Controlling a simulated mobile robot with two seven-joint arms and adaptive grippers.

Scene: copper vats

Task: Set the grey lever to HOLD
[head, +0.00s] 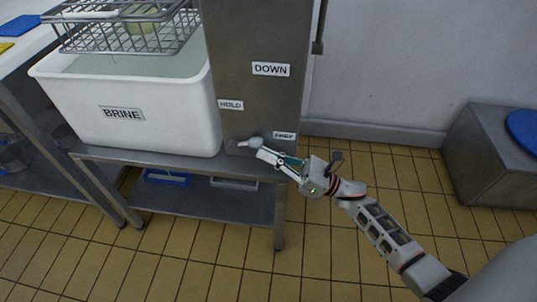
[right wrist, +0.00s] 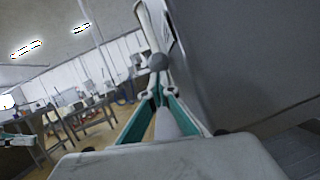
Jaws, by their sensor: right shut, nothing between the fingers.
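A grey rounded knob (head: 256,142), which looks like the end of the grey lever, shows low on the metal panel (head: 255,35). It lies below the HOLD label (head: 231,105) and left of a lower label (head: 284,135) that is hard to read. My right gripper (head: 262,154) is shut and empty, its fingertips right at the knob; I cannot tell whether they touch. In the right wrist view a dark ball (right wrist: 157,62), likely the same knob, shows just beyond the fingers. The lever's shaft is mostly hidden. A white and teal part (right wrist: 14,140) at the left edge may be my left gripper.
A DOWN label (head: 271,69) is higher on the panel. A white BRINE tub (head: 190,128) with a wire basket (head: 130,30) stands left on the metal table (head: 150,158). Tiled floor (head: 345,235) is open at right.

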